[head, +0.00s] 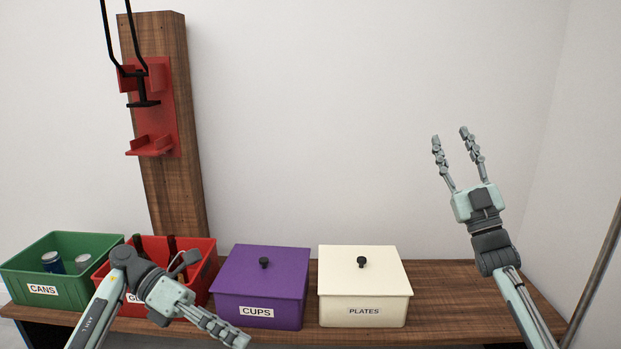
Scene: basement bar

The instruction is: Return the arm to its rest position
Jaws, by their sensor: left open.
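My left gripper (236,337) is in front of the red bin and the purple box, low in the head view. Its fingers point down and to the right, seen nearly edge-on, and it is open with nothing seen in it. My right gripper (452,134) is raised at the right, in front of the bare wall. Its two fingers point up and stand apart, with nothing between them.
A wooden bench (455,300) holds a green CANS bin (70,267) with cans, a red bin (203,270) with bottles, a purple CUPS box (262,283) and a cream PLATES box (363,290). A red wall-mounted device (166,105) is on a wooden post (180,205). The bench's right end is clear.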

